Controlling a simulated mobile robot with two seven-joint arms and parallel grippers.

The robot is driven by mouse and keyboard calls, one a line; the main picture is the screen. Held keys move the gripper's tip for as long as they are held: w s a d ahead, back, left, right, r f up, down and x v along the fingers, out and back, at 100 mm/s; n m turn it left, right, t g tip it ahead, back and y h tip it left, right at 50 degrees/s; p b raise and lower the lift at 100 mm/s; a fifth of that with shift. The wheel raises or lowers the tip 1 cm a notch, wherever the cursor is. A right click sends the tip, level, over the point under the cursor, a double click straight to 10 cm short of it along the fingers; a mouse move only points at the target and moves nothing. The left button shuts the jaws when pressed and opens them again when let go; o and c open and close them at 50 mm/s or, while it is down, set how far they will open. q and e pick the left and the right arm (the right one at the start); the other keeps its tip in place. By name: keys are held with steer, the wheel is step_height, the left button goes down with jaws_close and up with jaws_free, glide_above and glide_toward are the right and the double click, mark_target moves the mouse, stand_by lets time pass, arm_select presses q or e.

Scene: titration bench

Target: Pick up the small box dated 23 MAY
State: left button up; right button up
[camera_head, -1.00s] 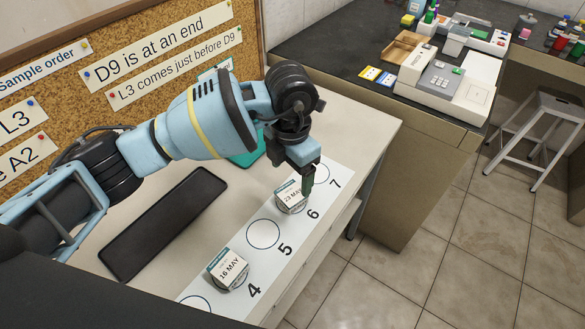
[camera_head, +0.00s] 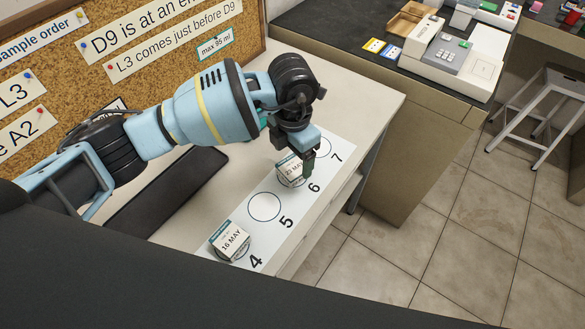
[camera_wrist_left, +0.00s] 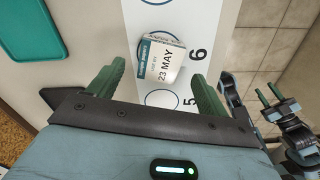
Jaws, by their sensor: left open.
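The small box dated 23 MAY (camera_head: 289,171) is white with a teal edge and sits at the mat's circle 6. My left gripper (camera_head: 308,168) is over the box's right side in the head view, its fingers pointing down. In the left wrist view its green fingers (camera_wrist_left: 155,88) are spread wide and empty. The 23 MAY box (camera_wrist_left: 165,60) shows in the gap between them, towards the tips; I see no contact. In that view my right gripper (camera_wrist_left: 268,95) seems to show small at the right edge, its opening unclear.
The 16 MAY box (camera_head: 231,241) stands at circle 4 on the white numbered mat (camera_head: 285,222). Circle 5 between the boxes is empty. A dark flat tray (camera_head: 185,182) lies behind. The corkboard (camera_head: 60,85) rises at the left.

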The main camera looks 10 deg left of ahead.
mark_target(293, 166)
arm_select(q)
step_height(293, 166, down, 3)
steer(key=shift+f, duration=0.2)
steer(key=c, duration=1.1)
steer(key=shift+r, duration=0.2)
steer(key=shift+r, duration=0.6)
step_height(293, 166, up, 2)
steer(key=shift+r, duration=0.2)
steer(key=s+d, duration=0.3)
steer(key=d, duration=0.1)
steer(key=s+d, duration=0.4)
steer(key=s+d+r+b, duration=0.1)
steer(key=s+d, duration=0.2)
steer(key=d, duration=0.1)
steer(key=shift+s, duration=0.2)
